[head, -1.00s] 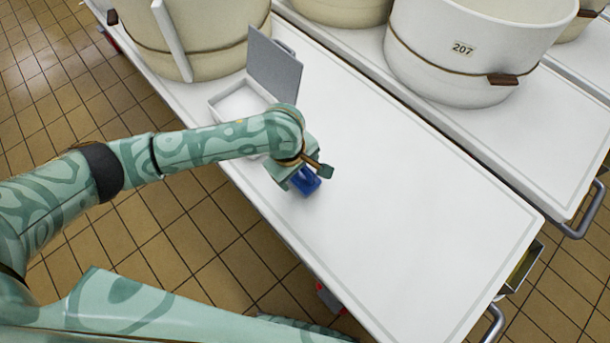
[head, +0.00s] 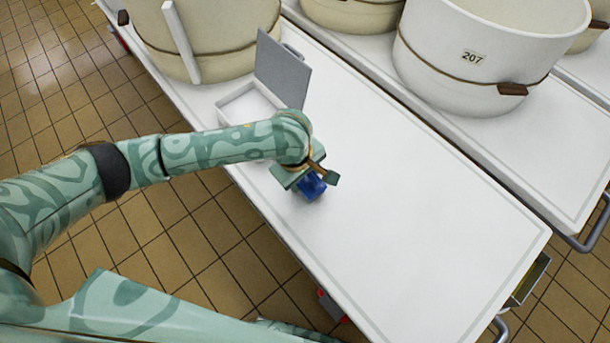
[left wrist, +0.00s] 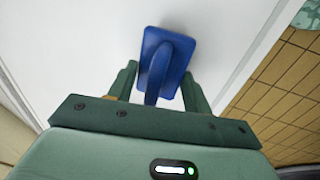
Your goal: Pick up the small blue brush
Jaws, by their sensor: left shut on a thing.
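The small blue brush (head: 312,187) is at my left gripper (head: 306,182), over the white table (head: 400,215). In the left wrist view the brush (left wrist: 165,62) shows a flat blue block with a raised handle. The handle lies between the two green fingers of my left gripper (left wrist: 158,92), which is shut on it. I cannot tell from these frames whether the brush is touching the table or just above it. My right gripper is not in view.
An open white box (head: 243,108) with a raised grey lid (head: 279,70) stands behind the gripper. A cream vat (head: 205,40) stands at the back left. A white vat marked 207 (head: 450,65) stands at the back right. The table's front right part is clear.

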